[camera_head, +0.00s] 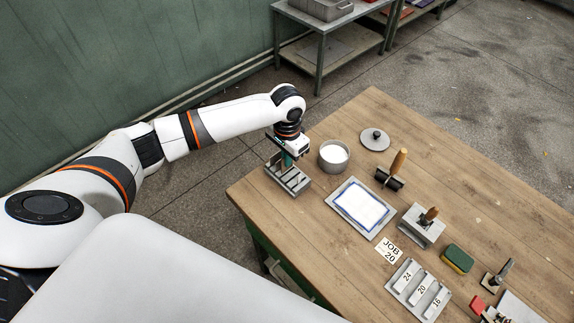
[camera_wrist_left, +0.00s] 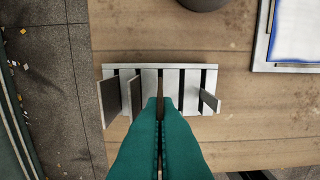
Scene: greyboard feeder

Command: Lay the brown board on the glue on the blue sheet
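My left gripper (camera_head: 287,160) is over the slotted metal rack (camera_head: 290,183) at the table's left corner. In the left wrist view its teal fingers (camera_wrist_left: 160,112) are close together on either side of a thin brown board (camera_wrist_left: 160,84), seen edge-on in a middle slot. Its lower part is hidden. Other upright boards (camera_wrist_left: 108,100) stand in the rack. The blue sheet (camera_head: 340,205) lies on a grey tray (camera_head: 331,198), covered in white glue (camera_head: 363,205) except for a blue margin. My right gripper is not in view.
A pot of white (camera_head: 334,157) stands right of the rack, with a round lid (camera_head: 375,139) and a wooden-handled roller (camera_head: 391,172) beyond. A metal block (camera_head: 421,226), a JOB 20 card (camera_head: 389,250), a numbered plate (camera_head: 418,290) and a sponge (camera_head: 457,259) lie nearer.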

